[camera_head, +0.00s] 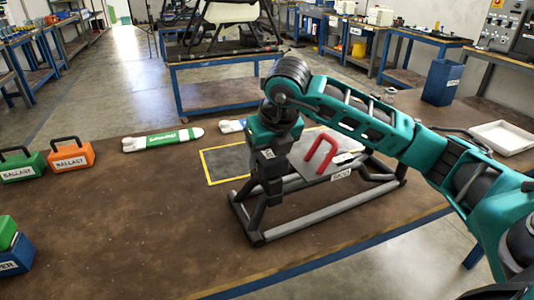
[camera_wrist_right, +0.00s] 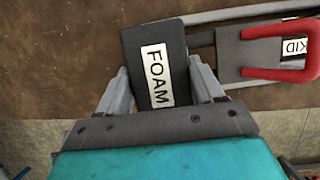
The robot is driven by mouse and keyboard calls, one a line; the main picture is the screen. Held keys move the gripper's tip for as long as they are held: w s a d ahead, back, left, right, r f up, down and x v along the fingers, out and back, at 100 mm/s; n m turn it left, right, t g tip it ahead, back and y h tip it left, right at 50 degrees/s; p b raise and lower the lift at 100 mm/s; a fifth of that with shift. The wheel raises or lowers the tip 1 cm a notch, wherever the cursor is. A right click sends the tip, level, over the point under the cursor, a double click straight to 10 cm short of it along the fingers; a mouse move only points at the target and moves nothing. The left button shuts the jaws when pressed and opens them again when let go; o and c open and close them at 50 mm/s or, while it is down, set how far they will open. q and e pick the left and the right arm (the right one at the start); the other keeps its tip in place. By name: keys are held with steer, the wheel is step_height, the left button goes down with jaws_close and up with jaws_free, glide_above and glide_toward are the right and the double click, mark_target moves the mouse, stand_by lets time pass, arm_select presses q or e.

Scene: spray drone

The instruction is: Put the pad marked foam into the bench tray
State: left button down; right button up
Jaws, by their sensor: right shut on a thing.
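The dark grey foam pad (camera_wrist_right: 150,38), with a white label reading FOAM, stands between the two fingers of my right gripper (camera_head: 266,192) in the right wrist view. My right gripper is shut on it. In the head view this gripper points down beside the near left end of the skid, and the pad is hard to tell from the dark fingers. A shallow white tray (camera_head: 503,137) lies at the right end of the bench, far from the gripper, and looks empty. My left gripper is not in view.
The skid (camera_head: 325,212) with grey tubes and a red handle (camera_head: 321,156) stands right of my gripper. Behind it is a yellow-edged dark mat (camera_head: 225,162).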

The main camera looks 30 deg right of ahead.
steer(key=shift+f+b, duration=0.4)
steer(key=o, duration=1)
steer(key=shift+r, duration=0.1)
